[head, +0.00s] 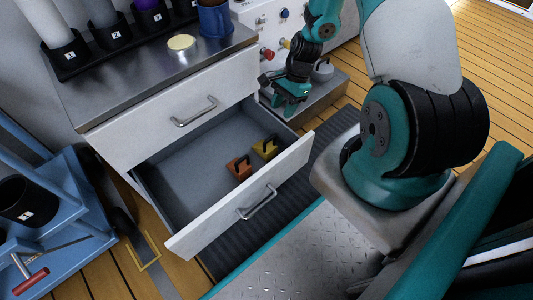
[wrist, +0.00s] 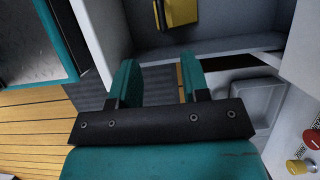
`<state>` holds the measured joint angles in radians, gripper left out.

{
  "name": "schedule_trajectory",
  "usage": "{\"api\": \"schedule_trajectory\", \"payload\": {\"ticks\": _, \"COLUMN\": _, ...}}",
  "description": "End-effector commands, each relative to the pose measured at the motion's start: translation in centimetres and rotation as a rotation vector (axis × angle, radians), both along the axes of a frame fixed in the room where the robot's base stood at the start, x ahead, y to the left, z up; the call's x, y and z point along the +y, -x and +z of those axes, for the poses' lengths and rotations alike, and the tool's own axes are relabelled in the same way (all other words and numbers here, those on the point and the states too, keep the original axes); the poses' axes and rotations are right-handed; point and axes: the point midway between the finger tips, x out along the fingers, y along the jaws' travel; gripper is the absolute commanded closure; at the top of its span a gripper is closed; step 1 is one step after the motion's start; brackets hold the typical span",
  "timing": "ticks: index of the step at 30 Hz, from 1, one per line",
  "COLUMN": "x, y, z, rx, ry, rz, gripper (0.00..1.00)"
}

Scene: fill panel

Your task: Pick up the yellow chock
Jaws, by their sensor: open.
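The yellow chock (head: 266,148), a block with a dark handle, stands in the open lower drawer (head: 190,165), near its right end. It also shows at the top of the wrist view (wrist: 177,13), partly cut off by the frame edge. An orange chock (head: 239,167) with a dark handle stands beside it in the drawer. My gripper (head: 291,95) is outside the drawer, beyond its right side, in front of the panel. In the wrist view, the two teal fingers of my gripper (wrist: 158,80) are apart with nothing between them. The yellow chock lies beyond the fingertips.
The drawer front (head: 240,205) has a metal handle. The upper drawer (head: 172,118) is shut. The metal countertop (head: 130,75) holds a blue mug (head: 215,20), a yellow-topped round tin (head: 181,43) and dark holders. A blue cart (head: 60,235) stands at left. The drawer's left part is empty.

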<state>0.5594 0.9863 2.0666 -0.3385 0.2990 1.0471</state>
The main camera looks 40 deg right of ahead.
Motion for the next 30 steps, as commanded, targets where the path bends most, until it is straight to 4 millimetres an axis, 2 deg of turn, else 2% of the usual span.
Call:
{"api": "schedule_trajectory", "payload": {"ticks": 1, "x": 0.6, "y": 0.1, "z": -1.9, "rx": 0.002, "ry": -0.002, "rz": 0.004, "gripper": 0.58}}
{"api": "schedule_trajectory", "payload": {"ticks": 3, "x": 1.2, "y": 0.1, "z": -3.5, "rx": 0.002, "ry": -0.002, "rz": 0.004, "gripper": 0.58}}
{"api": "schedule_trajectory", "payload": {"ticks": 9, "x": 2.6, "y": 0.1, "z": -6.6, "rx": 0.001, "ry": -0.001, "rz": 0.004, "gripper": 0.58}}
{"api": "schedule_trajectory", "payload": {"ticks": 17, "x": 3.2, "y": 0.1, "z": -7.6, "rx": -0.001, "ry": -0.001, "rz": 0.004, "gripper": 0.58}}
{"api": "schedule_trajectory", "payload": {"ticks": 27, "x": 4.7, "y": -0.1, "z": -11.6, "rx": 0.0, "ry": -0.001, "rz": 0.005, "gripper": 0.58}}
{"api": "schedule_trajectory", "payload": {"ticks": 30, "x": 5.0, "y": -0.1, "z": -12.1, "rx": -0.001, "ry": 0.0, "rz": 0.004, "gripper": 0.58}}
